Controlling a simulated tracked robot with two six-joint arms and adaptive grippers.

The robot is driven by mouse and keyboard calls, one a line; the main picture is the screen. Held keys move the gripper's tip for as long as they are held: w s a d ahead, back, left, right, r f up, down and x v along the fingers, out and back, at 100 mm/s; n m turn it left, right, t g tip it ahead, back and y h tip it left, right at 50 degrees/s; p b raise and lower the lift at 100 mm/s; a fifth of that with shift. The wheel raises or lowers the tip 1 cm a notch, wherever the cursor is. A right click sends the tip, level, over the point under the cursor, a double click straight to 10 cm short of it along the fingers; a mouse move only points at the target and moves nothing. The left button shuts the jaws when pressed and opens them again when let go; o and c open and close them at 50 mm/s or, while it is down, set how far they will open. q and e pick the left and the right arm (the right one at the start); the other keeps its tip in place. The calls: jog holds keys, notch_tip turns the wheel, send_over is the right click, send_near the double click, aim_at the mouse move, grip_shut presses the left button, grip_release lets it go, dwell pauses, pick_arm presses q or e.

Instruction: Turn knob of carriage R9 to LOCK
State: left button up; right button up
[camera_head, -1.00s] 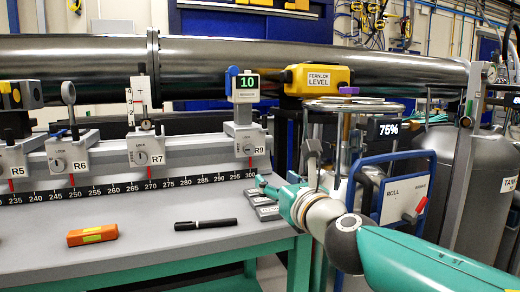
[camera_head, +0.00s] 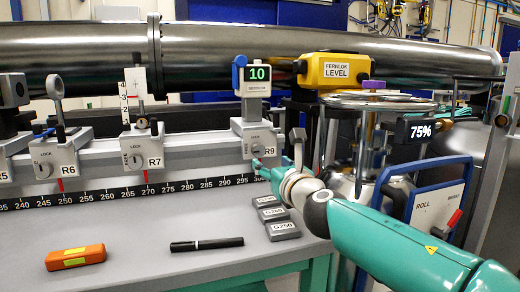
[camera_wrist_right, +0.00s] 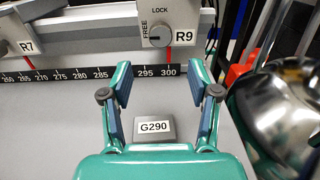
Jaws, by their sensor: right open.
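Carriage R9 (camera_head: 252,132) stands on the rail and carries a display reading 10. Its round grey knob (camera_head: 257,149) is on the front face. In the right wrist view the knob (camera_wrist_right: 160,33) has LOCK printed above it and FREE to its left. Its mark seems to lie sideways towards FREE, but it is small. My right gripper (camera_wrist_right: 160,82) is open and empty, its two fingers spread below the knob and apart from it. In the head view the right gripper (camera_head: 263,168) is just below the carriage, small and partly hidden by its wrist. My left gripper is not in view.
Carriages R7 (camera_head: 143,150) and R6 (camera_head: 55,157) stand to the left on the scaled rail. Grey blocks, including G290 (camera_wrist_right: 155,130), lie on the bench below. A metal handwheel (camera_head: 375,101) and blue-framed ROLL panel (camera_head: 436,205) stand close on the right.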

aim_at(260, 153)
jog(key=p+x, duration=0.4)
jog(key=x, duration=0.4)
jog(key=shift+w+a+r+p, duration=0.1)
jog(key=shift+w+p, duration=0.3)
jog(key=shift+w+a, duration=0.1)
jog(key=shift+w, duration=0.3)
grip_shut()
